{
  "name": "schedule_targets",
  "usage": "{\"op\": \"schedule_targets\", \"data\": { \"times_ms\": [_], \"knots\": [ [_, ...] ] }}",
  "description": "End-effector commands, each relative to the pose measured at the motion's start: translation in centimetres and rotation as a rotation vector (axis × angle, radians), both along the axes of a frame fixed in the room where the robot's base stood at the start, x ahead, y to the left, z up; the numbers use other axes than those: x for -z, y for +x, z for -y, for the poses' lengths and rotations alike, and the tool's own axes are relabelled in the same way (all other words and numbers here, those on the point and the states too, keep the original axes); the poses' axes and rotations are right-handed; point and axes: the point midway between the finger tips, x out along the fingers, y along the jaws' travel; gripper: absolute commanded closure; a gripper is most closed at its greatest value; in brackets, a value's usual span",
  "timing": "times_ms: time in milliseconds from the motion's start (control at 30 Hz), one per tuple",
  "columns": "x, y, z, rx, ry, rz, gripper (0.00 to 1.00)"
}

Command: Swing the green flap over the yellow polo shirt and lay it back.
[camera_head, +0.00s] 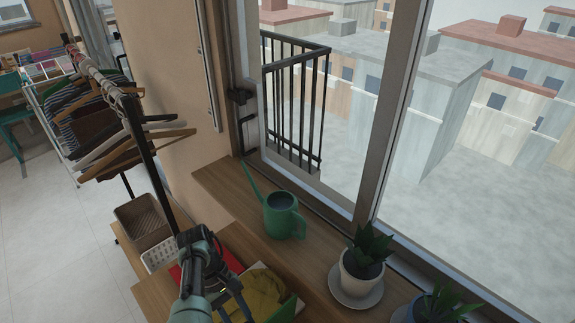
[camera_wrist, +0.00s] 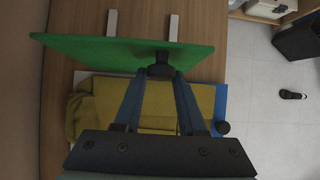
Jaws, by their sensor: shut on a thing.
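The green flap (camera_wrist: 110,50) spans the upper part of the wrist view as a broad tilted panel, its near edge raised beside the yellow polo shirt. In the head view a strip of the green flap (camera_head: 285,309) shows at the shirt's right. The yellow polo shirt (camera_wrist: 105,97) lies on the board, partly hidden by my fingers; it also shows in the head view (camera_head: 262,293). In the head view my arm hides part of the board.
A blue panel (camera_wrist: 221,100) lies beside the shirt, and a red panel (camera_head: 175,272) shows left of my arm. A green watering can (camera_head: 284,222) and a potted plant (camera_head: 362,268) stand on the windowsill. A clothes rack (camera_head: 140,130) stands left.

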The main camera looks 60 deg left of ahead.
Motion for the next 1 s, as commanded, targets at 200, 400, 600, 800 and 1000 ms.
{"op": "schedule_targets", "data": {
  "times_ms": [200,400,600,800,1000],
  "knots": [
    [-0.4,0.2,0.5,0.000,0.012,-0.001,0.80],
    [-0.3,0.2,0.4,0.000,0.013,-0.001,0.80],
    [-1.0,0.4,1.5,0.002,0.034,-0.007,0.80],
    [-1.0,0.8,3.3,0.002,0.071,-0.018,0.80],
    [-0.6,1.1,4.3,0.000,0.100,-0.023,0.80]
  ]
}}
